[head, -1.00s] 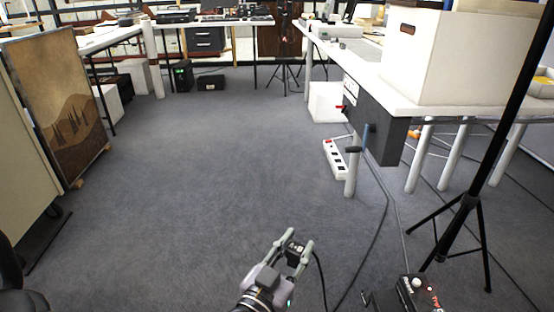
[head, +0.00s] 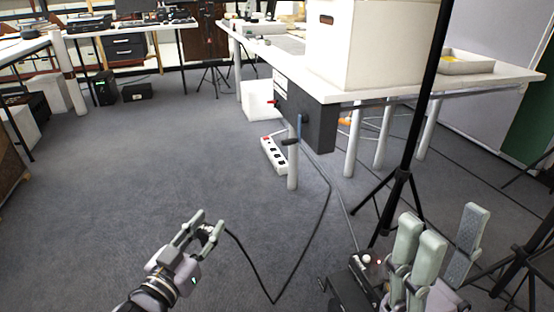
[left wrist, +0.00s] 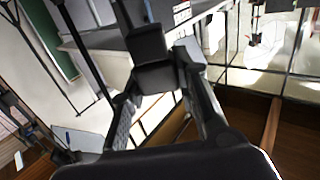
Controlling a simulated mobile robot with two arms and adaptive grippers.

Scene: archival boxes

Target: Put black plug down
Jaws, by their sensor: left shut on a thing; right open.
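The black plug (head: 206,233) is between the fingers of my left gripper (head: 208,222), at the lower left of the head view, held above the grey carpet. A black cable runs from it across the floor to the right. In the left wrist view the plug (left wrist: 154,78) is a dark block between the fingertips of my left gripper (left wrist: 162,70). My right gripper (head: 448,245) shows at the lower right of the head view, with its pale fingers apart and nothing between them.
A white power strip (head: 274,154) lies on the carpet beside a white table leg. A white table (head: 460,82) with a large white box (head: 365,45) stands at the right. A black tripod (head: 400,190) stands before it. A dark device (head: 350,287) is at the lower right. The carpet (head: 150,170) at left is clear.

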